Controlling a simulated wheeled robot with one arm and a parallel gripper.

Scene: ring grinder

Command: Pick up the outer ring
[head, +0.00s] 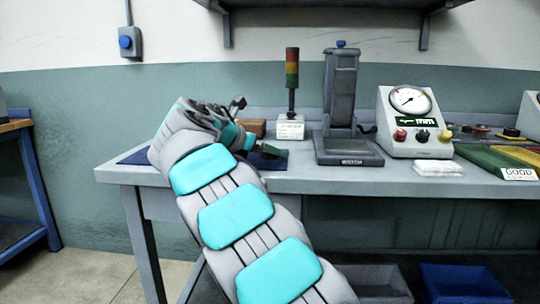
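I cannot make out an outer ring in the head view. My arm reaches up over the left part of the grey workbench (330,180) and bends away at the top. Its own links cover much of its far end, with a few dark parts showing beside them. The gripper's fingertips cannot be made out, so I cannot tell whether it is open or shut, or whether it holds anything. A blue mat (136,157) shows on the bench left of my arm.
A signal light (292,70), a press-like stand (342,105) and a dial gauge box (412,120) stand on the bench. White cloths (438,169) and a green tray (487,158) lie right. A brown block (252,128) is behind my arm. Bins (465,280) sit below.

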